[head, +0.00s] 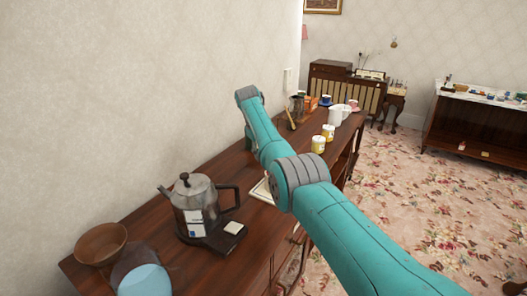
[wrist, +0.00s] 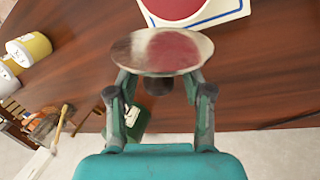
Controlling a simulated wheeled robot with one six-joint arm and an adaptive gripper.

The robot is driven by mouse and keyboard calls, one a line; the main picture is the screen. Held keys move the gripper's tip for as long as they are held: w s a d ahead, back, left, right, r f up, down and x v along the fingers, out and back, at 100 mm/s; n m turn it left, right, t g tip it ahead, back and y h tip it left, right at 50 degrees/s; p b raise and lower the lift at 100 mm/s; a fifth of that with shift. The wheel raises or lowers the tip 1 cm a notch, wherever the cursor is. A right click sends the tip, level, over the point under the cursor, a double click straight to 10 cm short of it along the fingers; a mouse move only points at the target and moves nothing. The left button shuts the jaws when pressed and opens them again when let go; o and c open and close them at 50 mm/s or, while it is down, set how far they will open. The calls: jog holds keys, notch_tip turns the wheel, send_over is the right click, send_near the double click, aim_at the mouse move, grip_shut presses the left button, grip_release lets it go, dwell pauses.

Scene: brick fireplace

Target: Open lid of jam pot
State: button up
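A round silvery lid (wrist: 162,52) with a dark knob sits between the fingertips of my gripper (wrist: 160,76) in the wrist view. The fingers meet it at both sides, and its face mirrors red. Beyond it, a white square piece with a blue line (wrist: 236,8) and a red round middle (wrist: 174,5) is cut off by the top edge. I cannot tell whether this red round is the jam pot. In the head view the white piece (head: 260,190) shows partly behind my arm, and my gripper is hidden there.
Yellow-and-white pots (head: 318,145) stand farther along the brown sideboard (head: 150,205), before a white jug (head: 336,115). A metal kettle (head: 195,205) and a brown bowl (head: 100,243) stand at the near end. A green item with a white label (wrist: 133,122) lies behind my fingers.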

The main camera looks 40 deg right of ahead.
jog(key=shift+r, duration=0.15)
jog(key=v, duration=1.1)
jog(key=shift+r, duration=0.4)
jog(key=shift+a, duration=0.15)
